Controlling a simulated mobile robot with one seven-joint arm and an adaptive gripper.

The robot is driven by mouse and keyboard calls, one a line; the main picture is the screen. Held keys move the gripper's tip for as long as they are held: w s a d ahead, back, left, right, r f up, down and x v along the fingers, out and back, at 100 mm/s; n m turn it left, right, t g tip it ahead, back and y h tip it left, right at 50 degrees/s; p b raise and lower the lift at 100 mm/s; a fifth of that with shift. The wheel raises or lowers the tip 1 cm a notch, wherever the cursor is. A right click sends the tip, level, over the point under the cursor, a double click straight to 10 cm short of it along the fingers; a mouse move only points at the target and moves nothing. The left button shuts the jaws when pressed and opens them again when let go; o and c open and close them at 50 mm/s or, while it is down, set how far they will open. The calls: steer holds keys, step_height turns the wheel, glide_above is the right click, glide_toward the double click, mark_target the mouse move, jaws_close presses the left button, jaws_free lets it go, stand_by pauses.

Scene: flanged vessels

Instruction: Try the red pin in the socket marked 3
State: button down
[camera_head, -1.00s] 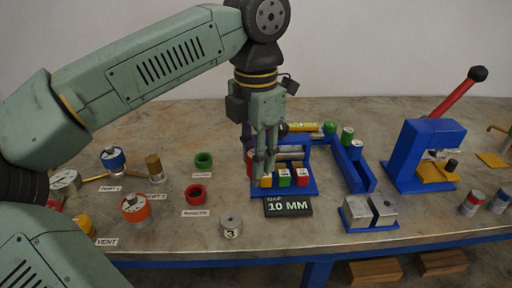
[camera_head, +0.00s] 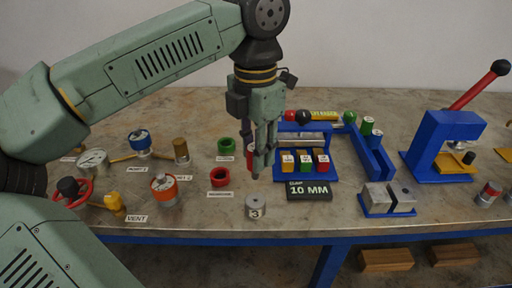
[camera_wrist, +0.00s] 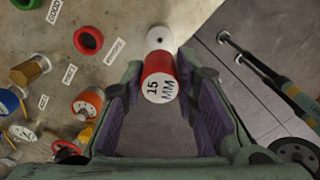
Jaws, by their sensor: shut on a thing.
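My gripper (camera_head: 262,168) is shut on the red pin (camera_wrist: 158,73), whose white end reads "15 MM" in the wrist view. In the head view only a little red of the pin (camera_head: 250,153) shows beside the fingers. The socket marked 3 (camera_head: 256,206) is a short grey cylinder near the table's front edge, with a dark hole in its top. In the wrist view the socket (camera_wrist: 159,39) shows just beyond the pin. My gripper is above and slightly behind the socket; the pin appears apart from it.
A blue rack (camera_head: 288,177) with yellow, green and red blocks and a "10 MM" plate (camera_head: 309,191) stand right of the socket. A red ring (camera_head: 220,177) and green ring (camera_head: 227,146) lie left. Valves and a gauge (camera_head: 93,159) stand farther left, a blue press (camera_head: 440,145) at right.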

mark_target(256, 179)
steer(key=shift+f+b, duration=1.85)
steer(key=shift+f, duration=0.8)
steer(key=shift+f+b, duration=0.6)
steer(key=shift+f, duration=0.1)
steer(key=shift+r, duration=0.2)
steer(key=shift+r+p, duration=0.55)
steer(key=shift+f+b, duration=0.5)
steer(key=shift+f, duration=0.05)
stand_by(2.5)
steer(key=shift+r+p, duration=0.4)
steer(key=shift+r, duration=0.15)
